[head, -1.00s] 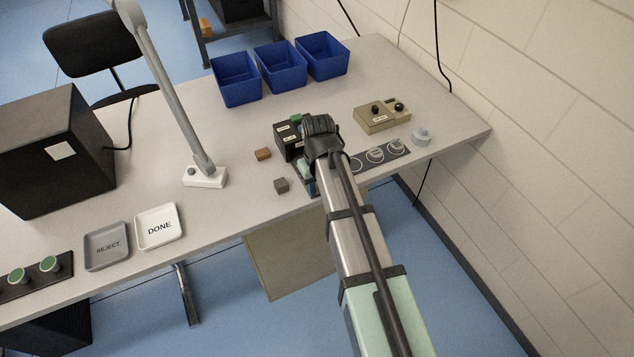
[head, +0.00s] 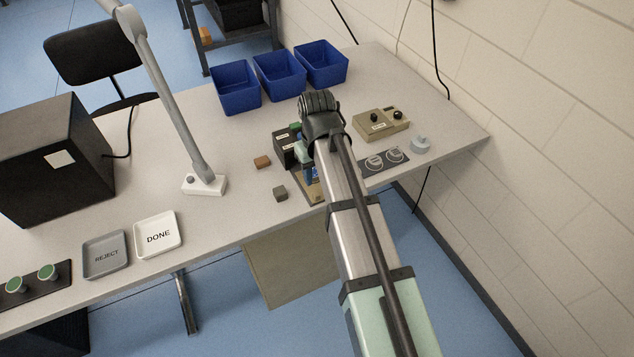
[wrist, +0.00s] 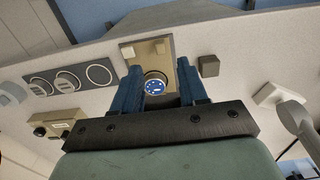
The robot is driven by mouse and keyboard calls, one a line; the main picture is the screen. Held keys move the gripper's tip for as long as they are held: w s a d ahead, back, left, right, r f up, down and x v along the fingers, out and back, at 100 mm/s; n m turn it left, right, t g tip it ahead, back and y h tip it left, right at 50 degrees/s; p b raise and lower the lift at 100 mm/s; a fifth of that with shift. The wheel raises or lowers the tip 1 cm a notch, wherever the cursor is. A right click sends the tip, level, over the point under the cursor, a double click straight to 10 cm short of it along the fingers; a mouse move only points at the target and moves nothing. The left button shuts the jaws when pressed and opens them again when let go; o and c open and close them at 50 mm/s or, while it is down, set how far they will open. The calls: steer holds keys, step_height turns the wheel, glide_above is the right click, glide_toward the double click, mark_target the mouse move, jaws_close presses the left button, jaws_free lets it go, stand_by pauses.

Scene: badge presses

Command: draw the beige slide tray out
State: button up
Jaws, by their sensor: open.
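The beige slide tray (wrist: 148,53) lies on the table and sticks out from the black press (head: 284,150) toward the table's front edge; its front end shows in the head view (head: 313,196). In the wrist view it has small raised beige pieces near its outer end. A round blue badge piece (wrist: 155,88) sits in it. My gripper (wrist: 160,80) is open, its blue fingers at either side of the badge piece in that view. Nothing shows held. In the head view the gripper (head: 310,170) is partly hidden by my wrist. The press is hidden in the wrist view.
A grey block (head: 280,194) and a brown block (head: 262,162) lie left of the tray. A black strip with round places (head: 384,161) and a beige knobbed box (head: 381,123) are to the right. Blue bins (head: 280,77) stand behind. The table's front edge is close.

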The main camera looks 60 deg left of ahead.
steer(key=shift+r, duration=2.65)
steer(key=shift+r, duration=0.1)
step_height(320, 180, up, 7)
